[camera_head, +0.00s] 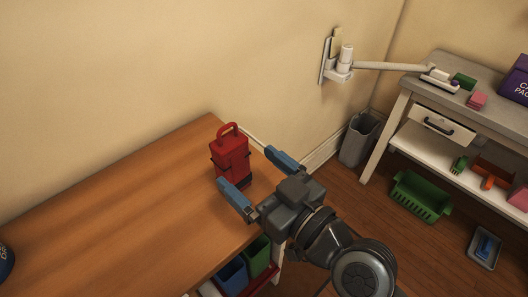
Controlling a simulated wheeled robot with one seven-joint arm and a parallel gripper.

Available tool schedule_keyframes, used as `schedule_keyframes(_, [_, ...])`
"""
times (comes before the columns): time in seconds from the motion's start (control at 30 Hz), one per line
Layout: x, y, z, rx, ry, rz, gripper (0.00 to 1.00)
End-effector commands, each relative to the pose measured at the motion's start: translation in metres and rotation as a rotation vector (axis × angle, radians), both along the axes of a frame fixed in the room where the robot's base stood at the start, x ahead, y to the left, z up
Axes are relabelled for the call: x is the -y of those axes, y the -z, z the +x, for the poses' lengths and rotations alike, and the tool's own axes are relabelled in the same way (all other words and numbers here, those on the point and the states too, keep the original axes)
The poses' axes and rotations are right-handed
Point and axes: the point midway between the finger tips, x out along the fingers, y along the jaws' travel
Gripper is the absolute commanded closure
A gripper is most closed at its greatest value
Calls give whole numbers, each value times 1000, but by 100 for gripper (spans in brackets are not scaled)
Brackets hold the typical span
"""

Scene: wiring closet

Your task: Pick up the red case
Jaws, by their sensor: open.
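The red case (231,160) stands upright on the wooden tabletop (130,205), near the table's far right corner. It has a red loop handle on top and dark clasps on its sides. My gripper (257,172) is open, with its two blue-tipped fingers spread. In the picture its fingers point up and left toward the case, one below the case and one to its right. I cannot tell from this view whether a finger touches the case. The lower part of the case's right side is close to the gap between the fingers.
A wall runs behind the table. A grey bin (359,140) stands on the floor beyond it. A grey bench (440,75) with a drawer is at the right. A green basket (421,196) lies on the floor. Blue (232,277) and green (257,256) bins sit under the tabletop. The tabletop's left is mostly clear.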

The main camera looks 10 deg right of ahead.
Motion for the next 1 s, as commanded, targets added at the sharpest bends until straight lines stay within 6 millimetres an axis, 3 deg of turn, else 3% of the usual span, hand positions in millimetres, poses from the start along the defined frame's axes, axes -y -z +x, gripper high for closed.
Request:
schedule_keyframes(0.73, [-52, -11, 62, 20, -32, -4, 4])
schedule_keyframes(1.0, [-57, -8, 69, 20, -30, -4, 4])
